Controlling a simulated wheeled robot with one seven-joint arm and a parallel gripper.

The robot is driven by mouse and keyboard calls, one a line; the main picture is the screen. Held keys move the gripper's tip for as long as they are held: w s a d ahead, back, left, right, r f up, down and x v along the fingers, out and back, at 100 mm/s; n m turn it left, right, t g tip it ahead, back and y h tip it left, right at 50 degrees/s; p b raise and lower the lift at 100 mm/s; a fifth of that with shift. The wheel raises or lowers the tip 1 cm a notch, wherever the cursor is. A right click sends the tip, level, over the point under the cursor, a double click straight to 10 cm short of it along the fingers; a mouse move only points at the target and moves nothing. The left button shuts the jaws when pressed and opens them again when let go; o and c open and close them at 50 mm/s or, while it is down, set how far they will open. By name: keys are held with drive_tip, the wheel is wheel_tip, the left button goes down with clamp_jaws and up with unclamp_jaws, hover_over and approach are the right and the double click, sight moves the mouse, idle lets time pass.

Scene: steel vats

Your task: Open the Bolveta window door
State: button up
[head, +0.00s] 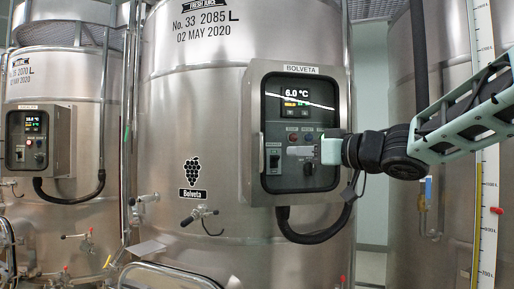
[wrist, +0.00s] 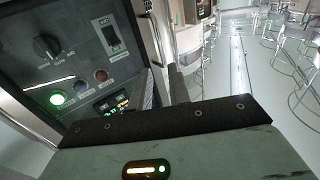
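The Bolveta control box (head: 255,135) is a grey steel case on the front of the middle vat, with a name label on top. Its dark window door (head: 273,108) covers a panel with a 6.0 °C display, buttons, a switch and a knob. A pale glare streak crosses the window, which looks shut. My gripper (head: 320,151) is at the window's right edge, level with the buttons. Its fingers are mostly hidden, and I cannot tell whether they touch the door. The wrist view shows the window (wrist: 75,75) tilted and close, with a lit green button behind it.
A black cable (head: 310,237) loops below the box. A valve handle (head: 198,216) sticks out at lower left. Another vat with its own control box (head: 38,140) stands at left. A yellow-white level gauge (head: 486,190) stands at right. The wrist view shows open floor (wrist: 225,75).

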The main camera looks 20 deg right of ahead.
sight(257, 151)
drive_tip(key=p+x, duration=0.3)
drive_tip(key=x, duration=1.1)
drive_tip(key=shift+w+a+p, duration=0.1)
drive_tip(key=shift+p, duration=0.25)
clamp_jaws()
